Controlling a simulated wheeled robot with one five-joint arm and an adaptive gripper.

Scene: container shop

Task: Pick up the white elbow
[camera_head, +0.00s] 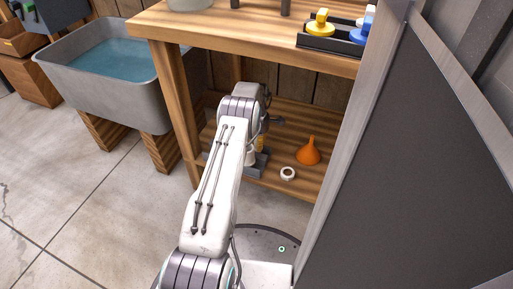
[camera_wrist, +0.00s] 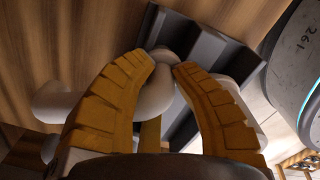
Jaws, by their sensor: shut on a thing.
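In the wrist view my gripper (camera_wrist: 163,68) has its two yellow ribbed fingers closed around a smooth white piece, the white elbow (camera_wrist: 153,98). The fingers hide much of it. More white rounded parts show outside the left finger (camera_wrist: 52,102) and the right finger; I cannot tell whether they belong to the same piece. A dark grey ridged tray (camera_wrist: 208,55) lies right behind the fingertips, and I cannot tell whether the elbow touches it. In the head view my arm reaches to the lower shelf and hides most of the gripper; the grey tray (camera_head: 259,167) shows beside it.
An orange funnel (camera_head: 309,152) and a white ring (camera_head: 288,173) are on the lower wooden shelf, right of the tray. The wooden bench top (camera_head: 230,38) is above my arm. A dark panel (camera_head: 420,170) stands close on the right. A grey water basin (camera_head: 105,85) is at left.

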